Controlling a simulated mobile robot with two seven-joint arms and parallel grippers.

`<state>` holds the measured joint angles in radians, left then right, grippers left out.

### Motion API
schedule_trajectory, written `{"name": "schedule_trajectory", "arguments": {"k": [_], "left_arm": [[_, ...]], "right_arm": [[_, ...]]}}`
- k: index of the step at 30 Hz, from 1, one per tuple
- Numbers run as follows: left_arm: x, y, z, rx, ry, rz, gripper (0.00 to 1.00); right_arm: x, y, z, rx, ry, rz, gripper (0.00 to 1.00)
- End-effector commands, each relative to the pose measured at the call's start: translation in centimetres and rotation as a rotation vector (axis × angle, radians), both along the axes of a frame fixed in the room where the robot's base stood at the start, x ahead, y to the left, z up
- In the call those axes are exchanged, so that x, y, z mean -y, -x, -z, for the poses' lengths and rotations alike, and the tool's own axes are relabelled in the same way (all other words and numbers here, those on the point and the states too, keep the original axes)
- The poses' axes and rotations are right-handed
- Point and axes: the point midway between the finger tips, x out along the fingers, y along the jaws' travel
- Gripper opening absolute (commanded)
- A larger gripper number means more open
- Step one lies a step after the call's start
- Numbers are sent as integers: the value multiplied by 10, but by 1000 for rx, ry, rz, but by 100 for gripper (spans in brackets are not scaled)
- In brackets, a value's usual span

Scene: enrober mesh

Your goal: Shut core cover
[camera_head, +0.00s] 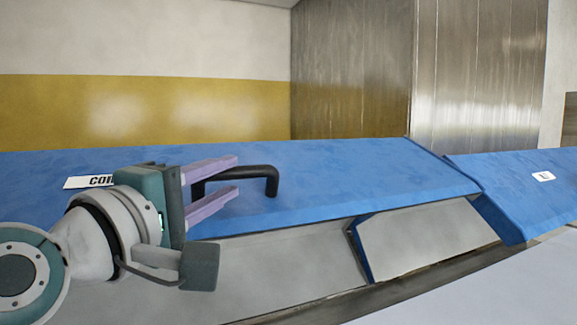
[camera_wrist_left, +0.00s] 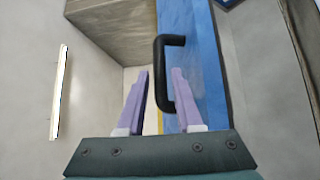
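The core cover is a long blue panel (camera_head: 340,178) with a white label (camera_head: 88,182), partly hidden by my left arm, that begins "CO". A black bar handle (camera_head: 268,176) stands on it; the handle also shows in the left wrist view (camera_wrist_left: 161,70). My left gripper (camera_head: 237,175) is open, its two purple fingers pointing right at the handle in the head view. In the left wrist view the fingers (camera_wrist_left: 158,75) are apart, with the handle just ahead of and between their tips. I cannot tell whether they touch it. My right gripper is not in view.
A second blue cover (camera_head: 525,185) with a small white label lies to the right. Grey sloped metal surfaces (camera_head: 420,240) show below the covers' front edge. A brushed metal cabinet (camera_head: 355,70) and a yellow and white wall (camera_head: 150,105) stand behind.

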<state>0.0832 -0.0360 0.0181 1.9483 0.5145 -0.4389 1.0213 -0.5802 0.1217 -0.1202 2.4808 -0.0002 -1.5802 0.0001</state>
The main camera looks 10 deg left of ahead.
Motion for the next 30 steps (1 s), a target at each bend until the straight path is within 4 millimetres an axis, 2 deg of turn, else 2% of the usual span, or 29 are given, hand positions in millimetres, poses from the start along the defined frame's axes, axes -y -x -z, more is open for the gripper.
{"name": "schedule_trajectory", "arguments": {"k": [3,7,19,27,28,30], "left_arm": [[3,-18,-3,-1,-2,1,34],[6,-30,-3,-1,-2,0,34],[7,-35,-2,0,-4,0,33],[7,-35,-2,-1,-4,0,3],[7,-35,-2,-1,-3,0,0],[7,-35,-2,-1,-3,0,0]], "right_arm": [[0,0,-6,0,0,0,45],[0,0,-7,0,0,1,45],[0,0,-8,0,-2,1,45],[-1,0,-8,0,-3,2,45],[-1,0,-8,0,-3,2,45],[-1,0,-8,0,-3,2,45]]}}
